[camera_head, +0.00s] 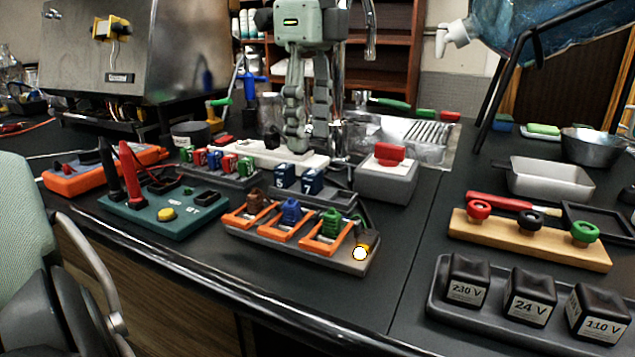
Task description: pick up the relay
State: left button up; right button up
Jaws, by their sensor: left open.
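Two small dark blue blocks, marked with what look like 5 (285,177) and 7 (312,181), sit side by side in a dark tray at the middle of the bench. They look like relays, but I cannot tell for sure which thing is the relay. My left gripper (306,140) hangs pointing down above and behind the blue blocks, open and with nothing visible between its fingers. It appears apart from the blocks. My right gripper is not in view.
In front stands a grey base with orange frames (327,237) holding brown, blue and green parts. A green tester box (163,214) is left. A grey box with a red button (389,155) is right of the blocks. Black voltage blocks (530,297) sit front right.

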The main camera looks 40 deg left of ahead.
aim_at(312, 171)
pick_arm(q)
notch_tip(312, 171, down, 5)
jog(key=shift+d+r, duration=0.1)
jog(key=shift+w+f, duration=0.1)
jog(key=shift+f, duration=0.35)
jog(key=c, duration=1.1)
jog(key=shift+c, duration=0.2)
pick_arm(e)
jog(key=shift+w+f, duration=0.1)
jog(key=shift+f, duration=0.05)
pick_arm(q)
jog(key=shift+r, duration=0.1)
